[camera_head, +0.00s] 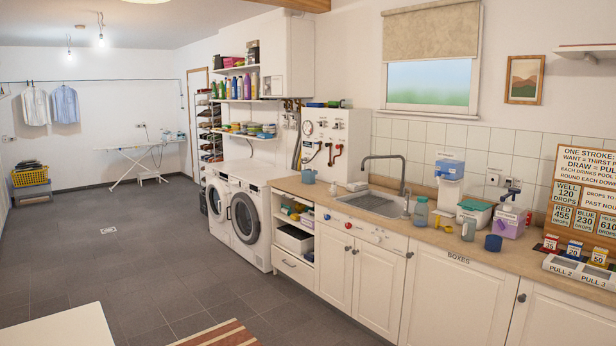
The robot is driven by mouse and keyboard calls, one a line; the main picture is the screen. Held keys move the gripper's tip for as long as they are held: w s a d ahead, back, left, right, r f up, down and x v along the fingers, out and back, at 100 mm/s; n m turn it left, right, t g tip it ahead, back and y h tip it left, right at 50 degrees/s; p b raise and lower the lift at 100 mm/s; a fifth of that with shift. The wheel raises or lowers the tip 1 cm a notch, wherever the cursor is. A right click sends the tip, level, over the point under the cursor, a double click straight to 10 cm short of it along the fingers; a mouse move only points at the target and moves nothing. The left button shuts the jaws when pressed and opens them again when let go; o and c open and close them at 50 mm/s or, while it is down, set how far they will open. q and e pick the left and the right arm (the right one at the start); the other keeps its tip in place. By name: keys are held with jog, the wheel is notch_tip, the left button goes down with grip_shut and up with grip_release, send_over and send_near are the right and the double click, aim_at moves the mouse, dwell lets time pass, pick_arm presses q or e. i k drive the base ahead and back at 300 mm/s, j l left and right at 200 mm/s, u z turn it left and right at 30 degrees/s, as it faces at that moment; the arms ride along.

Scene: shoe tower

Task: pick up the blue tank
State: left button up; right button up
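Neither of my grippers is in view. Several blue things stand on the counter at the right, and I cannot tell for sure which is the tank. A white dispenser with a blue upper part (449,168) stands upright near the sink. A small blue block with a white number label (573,249) sits between a red block (550,242) and a yellow block (600,256), by the sign board. A dark blue cup (493,243) stands near the counter's front edge.
The wooden counter (345,208) holds a sink (372,204), a bottle (421,212), a purple-and-white container (510,221), a teal-lidded box (474,211) and a white tray (575,270). A sign board (588,172) leans at the right. The tiled floor (150,250) is mostly clear.

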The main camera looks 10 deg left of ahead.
aim_at(309, 175)
jog(key=i+u, duration=0.4)
jog(key=i, duration=1.65)
jog(key=i+j+u, duration=0.1)
jog(key=i+u, duration=0.25)
jog(key=i, duration=0.35)
jog(key=i+u, duration=0.35)
jog(key=i, duration=0.3)
jog(key=i+l+u, duration=0.4)
jog(key=i, duration=0.25)
jog(key=i+z, duration=0.3)
jog(key=i, duration=0.2)
jog(key=i+j+z, duration=0.1)
jog(key=i+z, duration=0.15)
jog(key=i, duration=0.3)
jog(key=i+j+z, duration=0.3)
jog(key=i, duration=0.2)
